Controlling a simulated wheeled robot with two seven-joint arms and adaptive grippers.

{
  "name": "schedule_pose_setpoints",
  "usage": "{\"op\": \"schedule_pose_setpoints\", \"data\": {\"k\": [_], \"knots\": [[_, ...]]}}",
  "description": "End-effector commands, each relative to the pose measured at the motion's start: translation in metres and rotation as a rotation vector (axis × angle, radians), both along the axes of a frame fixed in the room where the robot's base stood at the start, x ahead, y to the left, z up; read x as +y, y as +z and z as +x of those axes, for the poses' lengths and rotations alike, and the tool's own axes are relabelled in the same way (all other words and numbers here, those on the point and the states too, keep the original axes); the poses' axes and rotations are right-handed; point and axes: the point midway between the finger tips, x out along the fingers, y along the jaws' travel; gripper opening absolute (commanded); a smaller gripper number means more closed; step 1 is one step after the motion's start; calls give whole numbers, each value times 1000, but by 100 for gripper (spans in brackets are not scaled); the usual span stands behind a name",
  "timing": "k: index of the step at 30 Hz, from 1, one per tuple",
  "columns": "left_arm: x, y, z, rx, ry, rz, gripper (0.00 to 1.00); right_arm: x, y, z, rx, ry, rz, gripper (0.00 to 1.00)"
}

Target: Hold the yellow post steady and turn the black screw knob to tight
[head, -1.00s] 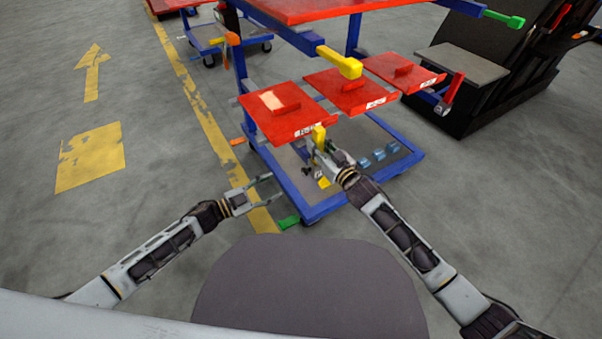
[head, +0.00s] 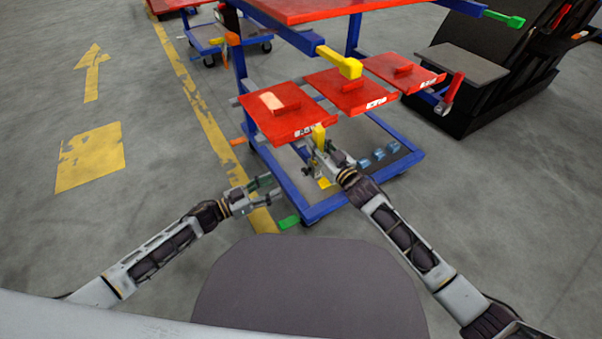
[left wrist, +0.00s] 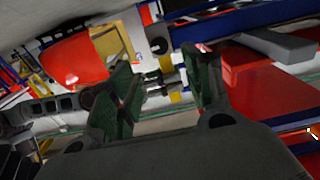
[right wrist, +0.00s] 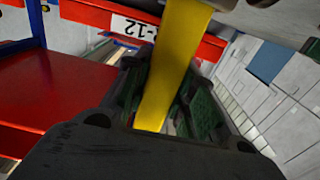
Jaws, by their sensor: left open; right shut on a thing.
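The yellow post (head: 319,134) stands below the front edge of the left red tray. It also shows in the right wrist view (right wrist: 172,70), between the green finger pads. My right gripper (head: 318,150) is shut on the post. A small dark part that looks like the black screw knob (head: 306,172) is just below and left of the right gripper. My left gripper (head: 268,188) is open and empty, to the left of the knob and apart from it. In the left wrist view, its open fingers (left wrist: 160,68) frame small black and yellow parts; which is the knob is unclear.
Three red trays (head: 290,124) hang over the lower deck of a blue-framed cart (head: 325,209). A yellow-capped bar (head: 341,62) juts out above them. Several blue pieces lie on the deck. Open floor lies to the left.

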Motion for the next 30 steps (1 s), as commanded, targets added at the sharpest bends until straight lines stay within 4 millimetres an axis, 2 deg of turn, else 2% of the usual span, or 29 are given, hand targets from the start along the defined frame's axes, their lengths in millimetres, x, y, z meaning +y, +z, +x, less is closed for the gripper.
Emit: {"op": "schedule_pose_setpoints", "data": {"k": [14,30], "knots": [[-9,0,6,-1,0,1,50,0,0,0,0,0,0,0],[-55,1,40,-3,-1,-1,50,0,0,0,0,0,0,0]]}}
